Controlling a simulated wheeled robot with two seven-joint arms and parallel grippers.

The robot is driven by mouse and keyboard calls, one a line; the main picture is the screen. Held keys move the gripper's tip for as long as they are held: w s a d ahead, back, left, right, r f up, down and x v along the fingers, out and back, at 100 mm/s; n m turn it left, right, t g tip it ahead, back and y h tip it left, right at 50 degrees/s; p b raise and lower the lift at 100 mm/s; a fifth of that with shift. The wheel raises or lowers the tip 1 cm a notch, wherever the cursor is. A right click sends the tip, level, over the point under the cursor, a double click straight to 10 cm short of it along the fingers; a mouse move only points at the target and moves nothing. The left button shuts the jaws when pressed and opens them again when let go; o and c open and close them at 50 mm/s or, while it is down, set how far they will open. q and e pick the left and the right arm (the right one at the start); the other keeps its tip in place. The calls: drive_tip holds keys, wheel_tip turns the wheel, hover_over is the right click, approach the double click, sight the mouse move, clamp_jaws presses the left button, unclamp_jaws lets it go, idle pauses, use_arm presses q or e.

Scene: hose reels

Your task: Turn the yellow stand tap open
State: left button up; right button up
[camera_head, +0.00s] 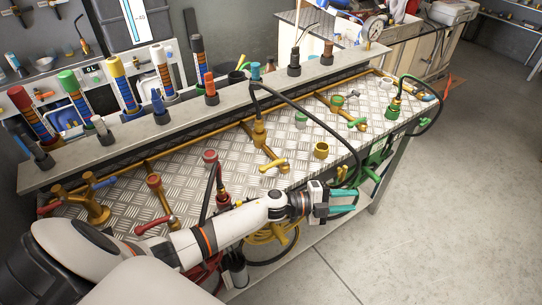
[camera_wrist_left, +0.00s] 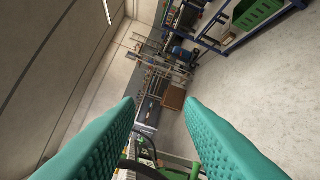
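The yellow stand tap's yellow lever handle (camera_head: 273,165) sits at the front middle of the bench's chequered metal top (camera_head: 125,205), at the end of a brass pipe. A brass fitting (camera_head: 260,132) stands behind it on this pipe. My left gripper (camera_head: 343,201) is beyond the bench's front edge, right of the yellow handle and apart from it. Its two teal fingers are spread with nothing between them, as the left wrist view (camera_wrist_left: 160,125) also shows. The yellow handle cannot be made out in the left wrist view. My right gripper is not in view.
A yellow socket (camera_head: 321,150) stands right of the yellow handle. A black hose (camera_head: 310,112) arches across the top. Open floor (camera_head: 440,200) lies to the right.

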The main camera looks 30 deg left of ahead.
use_arm(q)
wheel_tip(320, 180, up, 6)
drive_tip(key=s+d+m+g+h, duration=0.1)
drive_tip(key=d+m+g+h, duration=0.1)
drive_tip(key=m+g, duration=0.4)
drive_tip(key=m+g+y+p, duration=0.35)
drive_tip(key=m+y, duration=0.75)
drive_tip(key=y, duration=0.7)
approach(269, 165)
drive_tip(key=shift+g, duration=0.35)
drive_tip(key=x, duration=0.2)
drive_tip(key=p+x, duration=0.1)
drive_tip(key=x, duration=0.2)
drive_tip(key=p+x, duration=0.1)
drive_tip(key=x, duration=0.2)
drive_tip(key=shift+w, duration=0.25)
clamp_jaws()
